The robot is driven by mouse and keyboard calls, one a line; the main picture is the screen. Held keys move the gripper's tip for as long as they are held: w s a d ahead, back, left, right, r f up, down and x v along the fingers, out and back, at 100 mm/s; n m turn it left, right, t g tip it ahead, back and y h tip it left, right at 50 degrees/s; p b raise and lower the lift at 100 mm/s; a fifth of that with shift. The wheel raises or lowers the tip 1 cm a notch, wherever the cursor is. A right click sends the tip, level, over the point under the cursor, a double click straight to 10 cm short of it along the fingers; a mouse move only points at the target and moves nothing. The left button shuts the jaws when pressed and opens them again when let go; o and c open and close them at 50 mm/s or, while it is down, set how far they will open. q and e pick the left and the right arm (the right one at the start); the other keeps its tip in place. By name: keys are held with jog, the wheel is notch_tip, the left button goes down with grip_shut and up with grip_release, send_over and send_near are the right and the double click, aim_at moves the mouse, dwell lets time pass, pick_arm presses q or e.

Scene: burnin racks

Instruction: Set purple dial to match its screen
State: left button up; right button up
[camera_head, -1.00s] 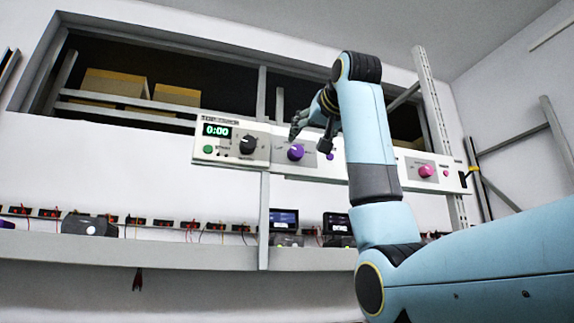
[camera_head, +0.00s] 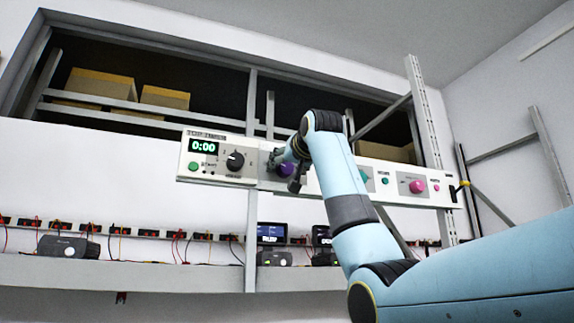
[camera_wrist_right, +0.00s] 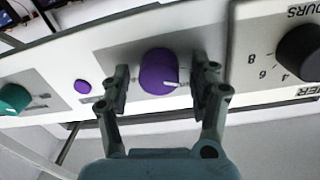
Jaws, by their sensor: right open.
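The purple dial (camera_wrist_right: 158,72) sits on the white control panel in the right wrist view, with a white pointer mark on its lower right. In the head view the purple dial (camera_head: 286,169) is partly covered by my right gripper (camera_head: 291,166). In the right wrist view my right gripper (camera_wrist_right: 160,88) is open, one finger on each side of the dial, with small gaps showing. A lit green screen (camera_head: 203,146) at the panel's left end reads 0:00. Scale marks around the purple dial are too small to read. My left gripper is not in view.
Along the panel are a black dial (camera_head: 235,160), a green button (camera_head: 193,167), a teal dial (camera_wrist_right: 14,98), a small purple button (camera_wrist_right: 83,86) and a pink dial (camera_head: 417,187). Below is a grey shelf (camera_head: 130,272) with devices and wires. Boxes (camera_head: 100,84) stand behind the panel.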

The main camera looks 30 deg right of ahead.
jog(key=shift+c, duration=0.3)
jog(key=c, duration=1.1)
jog(key=shift+m, duration=0.3)
jog(key=m+b, duration=0.2)
jog(key=m, duration=0.2)
jog(key=shift+d+m+b, duration=0.1)
jog(key=shift+m+b, duration=0.8)
jog(key=shift+m, duration=1.1)
jog(key=shift+s, duration=0.1)
